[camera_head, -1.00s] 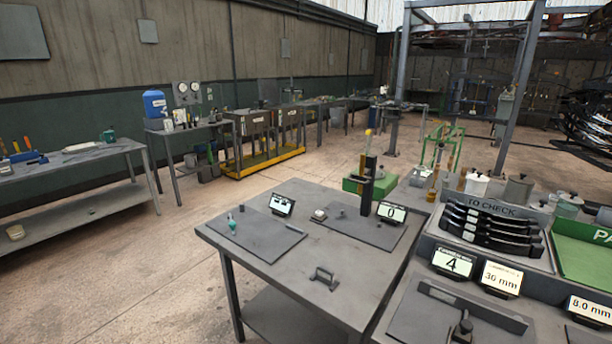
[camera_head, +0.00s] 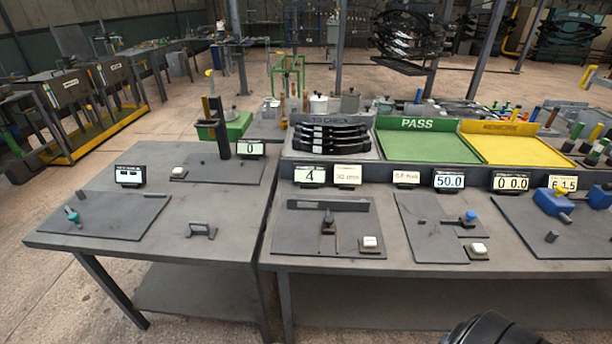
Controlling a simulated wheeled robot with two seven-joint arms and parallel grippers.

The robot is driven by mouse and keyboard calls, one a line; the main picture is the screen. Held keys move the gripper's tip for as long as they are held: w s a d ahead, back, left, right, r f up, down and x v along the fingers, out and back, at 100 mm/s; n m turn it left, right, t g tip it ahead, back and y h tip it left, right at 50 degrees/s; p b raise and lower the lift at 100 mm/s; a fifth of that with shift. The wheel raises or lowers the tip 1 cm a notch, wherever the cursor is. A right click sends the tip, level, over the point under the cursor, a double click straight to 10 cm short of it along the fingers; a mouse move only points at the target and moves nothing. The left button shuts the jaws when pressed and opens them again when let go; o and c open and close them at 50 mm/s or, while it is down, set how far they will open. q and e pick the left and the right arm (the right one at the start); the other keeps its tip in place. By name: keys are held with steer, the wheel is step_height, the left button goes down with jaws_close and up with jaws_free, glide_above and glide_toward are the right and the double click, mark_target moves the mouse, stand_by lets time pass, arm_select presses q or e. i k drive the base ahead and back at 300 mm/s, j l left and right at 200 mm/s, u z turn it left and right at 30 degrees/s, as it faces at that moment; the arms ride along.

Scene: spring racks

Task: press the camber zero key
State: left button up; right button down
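Several white keys stand on the benches, and none has a legible camber label. One white key (camera_head: 370,242) sits at the front right of the plate under the display reading 4. Another white key (camera_head: 478,248) is on the plate under the display reading 50.0 (camera_head: 449,180). A third white key (camera_head: 178,172) is on the left bench near the display reading 0 (camera_head: 250,149). A dark rounded shape at the bottom edge, right of centre, seems to be part of my own arm. Neither gripper can be made out.
Dark curved springs (camera_head: 331,136) lie in the TO CHECK tray. A green PASS tray (camera_head: 428,148) and a yellow REWORK tray (camera_head: 510,146) stand to its right. Blue gauge parts (camera_head: 553,202) stand at the far right. The left bench (camera_head: 130,247) has bare room at its front.

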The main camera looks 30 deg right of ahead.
mark_target(368, 242)
steer(key=z, duration=1.6)
